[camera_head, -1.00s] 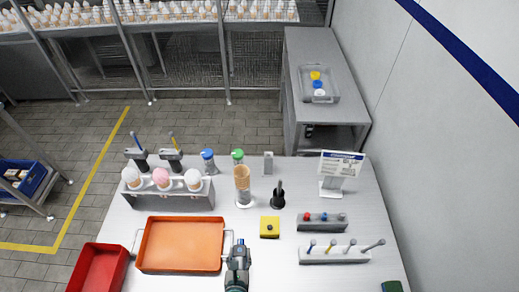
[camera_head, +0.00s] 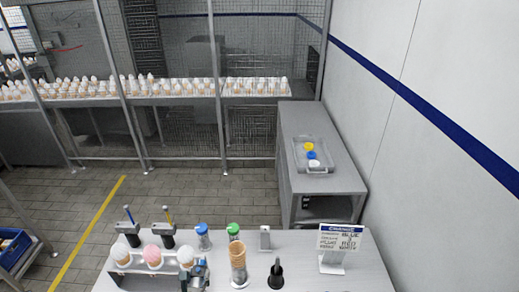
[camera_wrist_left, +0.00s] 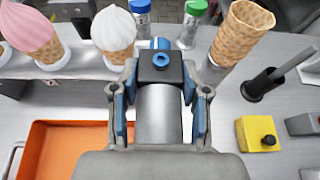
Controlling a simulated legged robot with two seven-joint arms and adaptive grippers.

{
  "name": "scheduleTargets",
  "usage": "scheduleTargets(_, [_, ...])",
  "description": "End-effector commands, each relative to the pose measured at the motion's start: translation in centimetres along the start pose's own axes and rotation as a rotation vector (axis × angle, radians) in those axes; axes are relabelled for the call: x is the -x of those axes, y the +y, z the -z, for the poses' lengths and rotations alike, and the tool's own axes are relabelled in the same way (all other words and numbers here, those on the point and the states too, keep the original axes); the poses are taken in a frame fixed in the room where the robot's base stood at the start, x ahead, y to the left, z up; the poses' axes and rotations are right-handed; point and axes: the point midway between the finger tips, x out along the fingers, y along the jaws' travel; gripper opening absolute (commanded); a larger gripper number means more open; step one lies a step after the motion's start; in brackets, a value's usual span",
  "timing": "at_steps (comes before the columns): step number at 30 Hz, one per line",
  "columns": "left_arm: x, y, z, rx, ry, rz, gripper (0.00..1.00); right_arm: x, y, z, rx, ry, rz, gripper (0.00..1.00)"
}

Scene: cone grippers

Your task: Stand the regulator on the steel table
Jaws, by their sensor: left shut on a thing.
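My left gripper (camera_head: 196,274) is low in the head view, in front of the cone rack on the near table. In the left wrist view my left gripper (camera_wrist_left: 160,100) is shut on a silver cylinder with a black top block and blue fittings, which looks like the regulator (camera_wrist_left: 158,115). The regulator is held between the blue-padded fingers, above the near table. The near steel-grey table (camera_head: 340,282) carries many items. A second steel-grey table (camera_head: 330,180) stands behind it by the right wall. My right gripper is not in view.
A rack with pink and white cones (camera_head: 153,257), blue-lid and green-lid jars (camera_head: 233,231), a waffle-cone stack (camera_head: 238,262), a black holder (camera_head: 276,272) and a sign (camera_head: 339,240) crowd the near table. A tray with coloured lids (camera_head: 313,155) sits on the back table, whose front part is bare.

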Motion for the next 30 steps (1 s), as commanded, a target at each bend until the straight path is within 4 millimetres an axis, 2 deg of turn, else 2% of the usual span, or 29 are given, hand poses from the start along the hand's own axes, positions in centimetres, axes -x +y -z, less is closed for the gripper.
scheduleTargets(20, [-0.1,0.3,0.0,0.000,0.001,-0.016,0.00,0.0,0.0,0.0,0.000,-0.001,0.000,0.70])
scheduleTargets(23, [-0.6,0.1,-0.7,0.015,0.000,-0.044,0.00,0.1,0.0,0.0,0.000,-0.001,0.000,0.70])
scheduleTargets(30, [-2.2,-0.9,-3.7,0.097,0.005,-0.215,0.00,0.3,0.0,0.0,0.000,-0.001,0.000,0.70])
